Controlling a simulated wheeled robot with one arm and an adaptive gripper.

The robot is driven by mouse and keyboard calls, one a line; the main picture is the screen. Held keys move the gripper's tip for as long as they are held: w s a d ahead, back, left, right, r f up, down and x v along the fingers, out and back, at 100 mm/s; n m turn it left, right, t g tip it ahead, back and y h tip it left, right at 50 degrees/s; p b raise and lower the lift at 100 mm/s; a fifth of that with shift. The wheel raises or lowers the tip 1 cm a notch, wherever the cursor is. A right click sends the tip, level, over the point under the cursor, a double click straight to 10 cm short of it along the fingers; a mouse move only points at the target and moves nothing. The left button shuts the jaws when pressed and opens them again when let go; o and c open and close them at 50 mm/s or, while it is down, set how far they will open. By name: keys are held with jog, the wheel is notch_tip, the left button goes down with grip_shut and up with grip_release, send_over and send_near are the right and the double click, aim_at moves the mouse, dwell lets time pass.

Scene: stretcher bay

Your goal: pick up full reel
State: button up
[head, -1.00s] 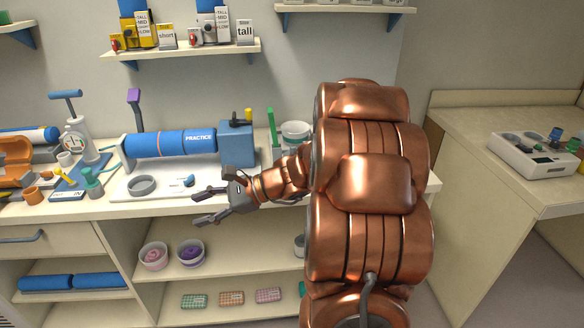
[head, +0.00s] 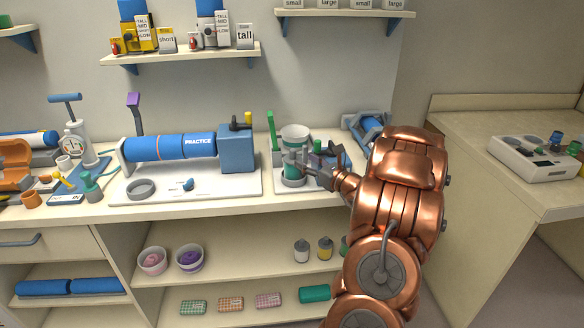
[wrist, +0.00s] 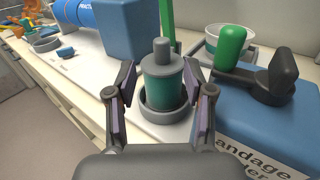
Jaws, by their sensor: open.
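A reel (wrist: 163,85), a teal and grey cylinder with a grey knob on top, stands upright in a round grey holder (wrist: 166,112) in the wrist view. I take it to be the full reel; its wound amount is hard to judge. In the head view the reel (head: 291,172) is partly hidden by my fingers. My gripper (wrist: 160,95) is open, with one finger on each side of the reel. A gap shows on both sides in the wrist view, so it is not gripped. My gripper also shows in the head view (head: 303,162).
A blue bandage winder (wrist: 265,120) with a dark crank and green handle (wrist: 231,47) is close on the right. A white cup (head: 295,133) stands behind the reel. A blue box (head: 237,150) and green post (head: 271,130) are to the left.

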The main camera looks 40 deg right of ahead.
aim_at(295, 154)
jog(key=shift+w+d+r+p, duration=0.15)
jog(key=shift+w+p, duration=0.45)
jog(key=shift+w, duration=0.35)
jog(key=shift+w+d+p, duration=0.1)
jog(key=shift+w+p, duration=0.5)
jog(key=shift+w, duration=1.05)
grip_shut()
